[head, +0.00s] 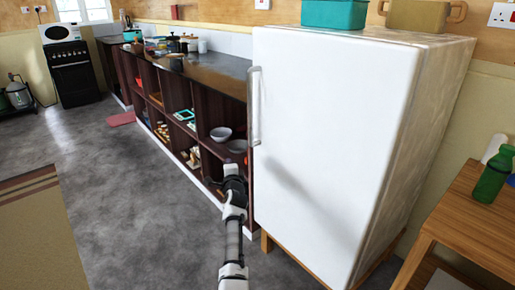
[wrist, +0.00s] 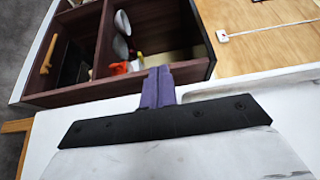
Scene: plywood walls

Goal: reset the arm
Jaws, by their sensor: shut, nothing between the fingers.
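My arm reaches forward from the bottom of the head view, its dark wrist (head: 235,185) beside the lower left edge of the white fridge. The fingertips are hard to make out there. In the wrist view my gripper (wrist: 158,87) shows as two purple fingers pressed together with nothing between them. They point toward the open dark-wood shelves (wrist: 85,30). The fridge (head: 335,140) stands just right of my arm, its door shut and its handle (head: 254,105) at the left edge. I cannot tell whether the gripper touches anything.
The open shelf unit (head: 205,105) runs along the wall left of the fridge and holds bowls (head: 221,133). A wooden table (head: 470,215) with a green bottle (head: 492,177) stands at the right. The grey floor (head: 125,185) at the left is clear beside a rug (head: 40,235).

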